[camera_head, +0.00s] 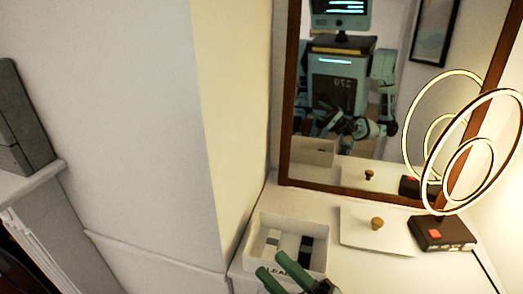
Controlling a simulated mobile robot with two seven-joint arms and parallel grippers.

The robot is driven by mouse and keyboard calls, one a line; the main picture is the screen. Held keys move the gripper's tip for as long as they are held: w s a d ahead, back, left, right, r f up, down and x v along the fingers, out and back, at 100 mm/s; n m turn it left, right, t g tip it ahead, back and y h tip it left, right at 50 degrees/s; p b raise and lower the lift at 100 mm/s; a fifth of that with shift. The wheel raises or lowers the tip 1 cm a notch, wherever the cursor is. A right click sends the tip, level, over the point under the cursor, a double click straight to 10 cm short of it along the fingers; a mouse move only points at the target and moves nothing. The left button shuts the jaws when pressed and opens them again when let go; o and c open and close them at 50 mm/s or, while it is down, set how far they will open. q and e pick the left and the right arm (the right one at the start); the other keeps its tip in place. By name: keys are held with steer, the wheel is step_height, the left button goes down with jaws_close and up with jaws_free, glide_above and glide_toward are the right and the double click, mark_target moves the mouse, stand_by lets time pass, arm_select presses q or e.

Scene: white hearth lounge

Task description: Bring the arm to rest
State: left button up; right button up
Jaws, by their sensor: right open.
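My right gripper (272,265) shows at the bottom edge, with its two green fingers apart and nothing seen between them. It is in front of the white open box (318,235) on the white tabletop, and its fingers overlap the box's near wall in the picture. The rest of the right arm is cut off by the frame. My left gripper does not show directly.
The box holds grey and dark items. Right of it lie a white board (365,236) with a wooden knob (377,223) and a lit ring lamp (441,233). A brown-framed mirror (285,150) behind reflects my body. A mantel (40,178) is left.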

steer(key=s+d+f+m+h+p, duration=0.1)
steer(key=s+d+f+m+h, duration=0.1)
steer(key=d+f+m+h, duration=0.5)
steer(key=s+d+f+m+h, duration=0.25)
steer(key=f+m+h, duration=0.25)
steer(key=f+m, duration=0.45)
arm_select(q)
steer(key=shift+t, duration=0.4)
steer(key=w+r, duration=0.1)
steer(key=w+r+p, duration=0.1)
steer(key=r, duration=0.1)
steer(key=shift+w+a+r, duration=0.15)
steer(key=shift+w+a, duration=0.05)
arm_select(e)
steer(key=s+d+f+m+g+h, duration=0.2)
steer(key=s+d+f+m+g, duration=0.1)
steer(key=s+f, duration=0.4)
steer(key=s+d+f+m+g+h, duration=0.2)
steer(key=s+d+f+m+g, duration=0.1)
steer(key=s+f, duration=0.4)
steer(key=shift+s+d+m, duration=0.55)
steer(key=shift+s+d, duration=0.35)
steer(key=shift+s, duration=0.1)
